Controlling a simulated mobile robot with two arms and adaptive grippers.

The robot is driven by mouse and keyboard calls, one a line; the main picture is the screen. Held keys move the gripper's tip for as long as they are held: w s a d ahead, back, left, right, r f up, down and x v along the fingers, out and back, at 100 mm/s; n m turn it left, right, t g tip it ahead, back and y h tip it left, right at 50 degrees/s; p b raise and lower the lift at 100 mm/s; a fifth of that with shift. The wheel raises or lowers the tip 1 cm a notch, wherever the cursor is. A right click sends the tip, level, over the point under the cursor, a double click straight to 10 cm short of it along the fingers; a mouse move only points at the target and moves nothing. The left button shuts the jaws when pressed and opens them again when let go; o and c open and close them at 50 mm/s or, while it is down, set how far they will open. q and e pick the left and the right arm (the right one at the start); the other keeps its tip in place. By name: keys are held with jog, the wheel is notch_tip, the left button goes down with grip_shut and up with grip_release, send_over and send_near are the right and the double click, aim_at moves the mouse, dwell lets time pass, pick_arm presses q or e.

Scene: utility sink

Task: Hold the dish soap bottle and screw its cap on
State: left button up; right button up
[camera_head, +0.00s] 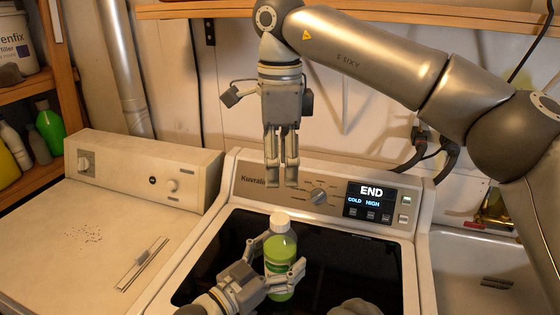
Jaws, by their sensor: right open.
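The dish soap bottle (280,252) is green with a pale neck and stands upright over the dark lid of the washing machine. A white cap (280,222) sits on top of its neck; how tightly it is screwed I cannot tell. My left gripper (274,262) is shut around the bottle's body, with fingers on its left and right sides. My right gripper (281,184) points straight down above the cap, open and empty, with a small gap between its fingertips and the cap.
The washer's control panel (318,198), with a lit END display, stands behind the bottle. A second white machine (80,245) is at left and a sink (480,262) at right. A grey lump (355,308) lies at the bottom edge. Shelves hold several bottles at far left.

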dwell(0.3)
pick_arm(q)
jog(key=v, duration=1.2)
